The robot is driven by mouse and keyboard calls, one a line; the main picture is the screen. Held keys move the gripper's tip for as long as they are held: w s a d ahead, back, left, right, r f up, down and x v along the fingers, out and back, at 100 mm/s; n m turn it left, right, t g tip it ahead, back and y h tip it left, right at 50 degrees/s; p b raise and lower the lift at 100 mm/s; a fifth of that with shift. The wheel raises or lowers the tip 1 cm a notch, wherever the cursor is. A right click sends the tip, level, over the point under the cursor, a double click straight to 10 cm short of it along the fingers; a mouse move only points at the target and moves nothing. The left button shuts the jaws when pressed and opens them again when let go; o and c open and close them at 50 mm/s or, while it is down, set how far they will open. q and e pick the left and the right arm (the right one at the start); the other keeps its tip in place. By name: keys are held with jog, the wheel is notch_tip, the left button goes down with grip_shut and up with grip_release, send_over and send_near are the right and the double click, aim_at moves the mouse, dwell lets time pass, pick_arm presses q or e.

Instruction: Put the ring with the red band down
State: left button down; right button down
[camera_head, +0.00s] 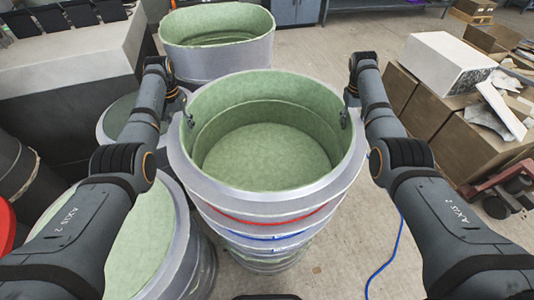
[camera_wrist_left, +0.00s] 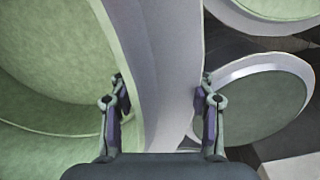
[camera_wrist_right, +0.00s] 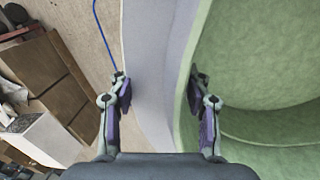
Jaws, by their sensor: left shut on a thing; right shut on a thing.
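The ring with the red band (camera_head: 255,203) is the wide grey ring with a green inside at the top of the stack in the middle of the head view. Its red band shows on the front side, above a blue-banded piece (camera_head: 265,237). My left gripper (camera_head: 187,112) is shut on the ring's left wall, with one finger inside and one outside, as the left wrist view (camera_wrist_left: 163,88) shows. My right gripper (camera_head: 347,105) is shut the same way on the right wall, seen also in the right wrist view (camera_wrist_right: 160,88). I cannot tell whether the ring touches the piece below.
A large green-lined mould (camera_head: 218,62) stands behind the stack. Another mould (camera_head: 140,245) stands close at the front left. Cardboard boxes (camera_head: 420,105) stand at the right. A blue cable (camera_head: 385,262) lies on the open floor at the front right.

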pick_arm(q)
jog(key=shift+a+f+b, duration=0.3)
jog(key=shift+a+f, duration=0.05)
pick_arm(e)
jog(key=shift+d+f, duration=0.35)
jog(key=shift+f, duration=0.05)
pick_arm(q)
jog(key=c, duration=1)
grip_release()
pick_arm(e)
jog(key=c, duration=0.9)
grip_release()
pick_arm(q)
jog(key=shift+o, duration=1.3)
jog(key=shift+r, duration=0.1)
pick_arm(e)
jog(key=shift+o, duration=1.2)
jog(key=shift+a+r, duration=0.1)
pick_arm(q)
jog(key=shift+o, duration=0.9)
jog(key=shift+s+d, duration=0.1)
pick_arm(e)
jog(key=shift+o, duration=0.3)
jog(key=shift+s, duration=0.15)
pick_arm(q)
jog(key=shift+s+d+r, duration=0.1)
jog(key=shift+s, duration=0.05)
pick_arm(e)
jog(key=shift+s+a+r, duration=0.1)
jog(key=shift+r, duration=0.05)
